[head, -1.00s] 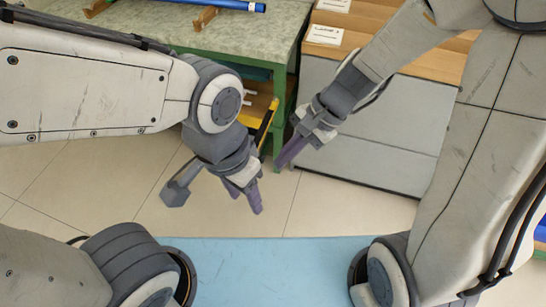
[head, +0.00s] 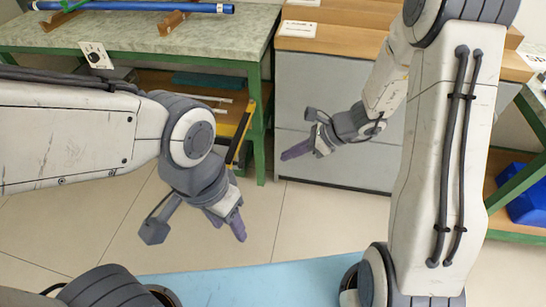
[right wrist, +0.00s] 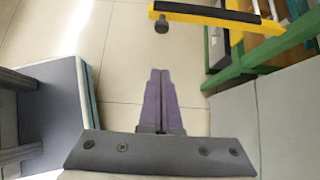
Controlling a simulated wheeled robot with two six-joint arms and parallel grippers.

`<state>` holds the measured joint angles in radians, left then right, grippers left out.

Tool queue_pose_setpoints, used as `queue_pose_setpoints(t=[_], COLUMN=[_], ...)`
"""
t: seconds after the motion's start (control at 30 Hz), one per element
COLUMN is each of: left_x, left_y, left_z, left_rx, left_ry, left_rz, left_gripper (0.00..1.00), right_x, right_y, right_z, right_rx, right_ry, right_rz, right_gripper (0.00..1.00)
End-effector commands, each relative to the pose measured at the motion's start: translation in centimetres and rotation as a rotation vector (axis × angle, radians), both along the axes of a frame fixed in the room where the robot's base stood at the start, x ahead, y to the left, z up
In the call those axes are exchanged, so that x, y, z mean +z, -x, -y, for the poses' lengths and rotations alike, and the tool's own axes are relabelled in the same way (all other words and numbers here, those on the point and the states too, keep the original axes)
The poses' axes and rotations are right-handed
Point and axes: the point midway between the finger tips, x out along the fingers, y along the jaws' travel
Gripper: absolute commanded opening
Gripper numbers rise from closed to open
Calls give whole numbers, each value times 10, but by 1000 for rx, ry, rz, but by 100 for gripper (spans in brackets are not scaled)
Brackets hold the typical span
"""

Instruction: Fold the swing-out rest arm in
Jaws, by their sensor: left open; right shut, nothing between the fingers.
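The rest arm is a yellow bar with a black strip on top (head: 243,132). It sticks out from the green-legged workbench (head: 150,38) below its top, partly hidden behind my left arm. In the right wrist view the yellow bar (right wrist: 193,12) crosses the top, with a dark knob (right wrist: 162,25) hanging at its outer end. My left gripper (head: 229,222) is open and empty, in front of and below the bar. My right gripper (head: 292,152) is shut and empty, to the right of the bar. Its purple fingers (right wrist: 160,82) point towards the bar, apart from it.
A grey cabinet (head: 340,150) with stepped wooden tops stands right of the workbench. A blue rod (head: 165,6) lies in wooden cradles on the bench. A blue bin (head: 528,203) sits on a shelf at far right. The tiled floor (head: 90,235) before the bench is clear.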

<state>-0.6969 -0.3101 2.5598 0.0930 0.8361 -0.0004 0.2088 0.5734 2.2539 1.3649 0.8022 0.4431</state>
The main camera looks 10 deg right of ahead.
Motion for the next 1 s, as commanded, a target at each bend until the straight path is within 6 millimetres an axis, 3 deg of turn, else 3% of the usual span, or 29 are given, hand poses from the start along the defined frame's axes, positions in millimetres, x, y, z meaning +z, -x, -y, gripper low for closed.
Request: queue_pose_setpoints(t=[0.43,0.7,1.0], left_x=[-32,-32,-32], left_y=[0,0,0], left_z=[0,0,0], left_rx=[0,0,0], left_ry=[0,0,0], left_rz=[0,0,0], left_gripper=[50,50,50], right_x=[-69,-64,-63], right_y=[-19,-30,-31], right_z=[-62,-93,-98], right_rx=[6,3,1], right_ry=[1,2,1], right_rz=[-2,1,1], right_gripper=[0,0,0])
